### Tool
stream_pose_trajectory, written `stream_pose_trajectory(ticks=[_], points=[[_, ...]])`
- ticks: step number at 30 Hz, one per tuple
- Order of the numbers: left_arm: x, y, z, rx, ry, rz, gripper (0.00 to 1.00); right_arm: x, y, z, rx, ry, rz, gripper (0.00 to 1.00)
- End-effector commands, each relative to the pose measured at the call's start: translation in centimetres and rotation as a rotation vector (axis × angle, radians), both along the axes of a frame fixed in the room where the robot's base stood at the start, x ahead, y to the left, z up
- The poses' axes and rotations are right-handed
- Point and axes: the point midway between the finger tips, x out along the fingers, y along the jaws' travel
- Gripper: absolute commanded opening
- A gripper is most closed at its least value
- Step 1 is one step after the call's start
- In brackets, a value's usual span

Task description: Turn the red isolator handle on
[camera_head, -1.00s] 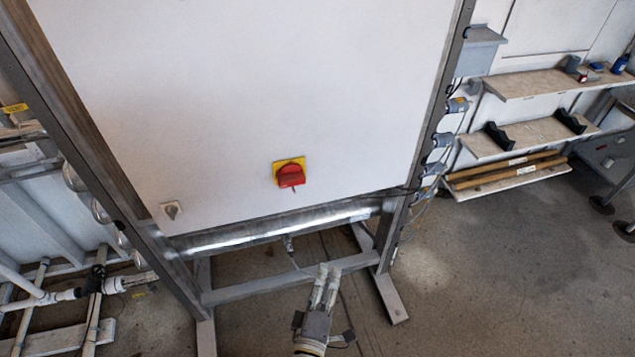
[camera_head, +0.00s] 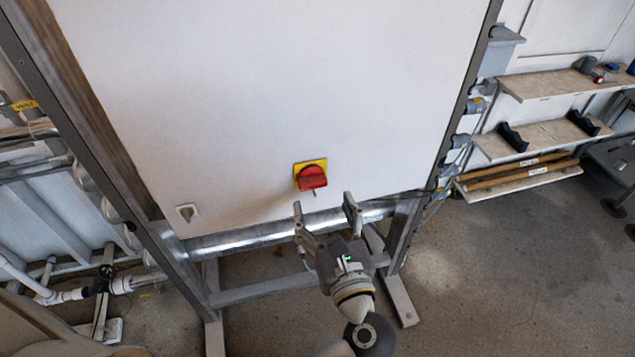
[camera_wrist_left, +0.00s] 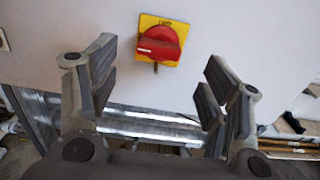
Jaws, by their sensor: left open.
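The red isolator handle (camera_head: 312,177) sits on a yellow plate (camera_head: 298,166) low on the large white panel. It also shows in the left wrist view (camera_wrist_left: 158,44), ahead of the jaws and above the gap between them. A short dark pin hangs below the handle. My left gripper (camera_head: 326,205) is open and empty, just below the handle in the head view, its fingers spread and pointing up toward the panel. The gripper (camera_wrist_left: 158,75) is apart from the handle in the wrist view. My right gripper is not in view.
A small grey knob (camera_head: 187,212) sits at the panel's lower left. A metal frame (camera_head: 470,75) edges the panel, with a bright horizontal bar (camera_head: 250,238) beneath it. Shelves (camera_head: 545,85) stand at the right. The panel around the handle is clear.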

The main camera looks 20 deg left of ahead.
Motion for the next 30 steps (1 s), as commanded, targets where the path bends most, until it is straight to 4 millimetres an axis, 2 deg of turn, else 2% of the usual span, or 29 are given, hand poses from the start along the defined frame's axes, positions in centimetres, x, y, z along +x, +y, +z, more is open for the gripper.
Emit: stream_pose_trajectory(ticks=[3, 9, 21, 23, 30], points=[[2.0, 1.4, 0.5, 0.006, -0.002, 0.001, 0.71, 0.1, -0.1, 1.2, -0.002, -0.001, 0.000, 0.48], [4.2, 2.8, 0.2, 0.006, 0.000, -0.001, 0.71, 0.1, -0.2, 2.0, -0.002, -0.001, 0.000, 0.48], [5.0, 3.4, 0.0, 0.003, 0.001, 0.000, 0.71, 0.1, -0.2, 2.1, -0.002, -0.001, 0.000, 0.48], [5.0, 3.4, 0.0, 0.003, 0.001, 0.000, 0.66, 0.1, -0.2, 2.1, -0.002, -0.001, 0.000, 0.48], [4.9, 3.3, 0.0, 0.003, 0.001, 0.000, 0.35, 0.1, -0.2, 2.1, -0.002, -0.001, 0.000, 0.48]])
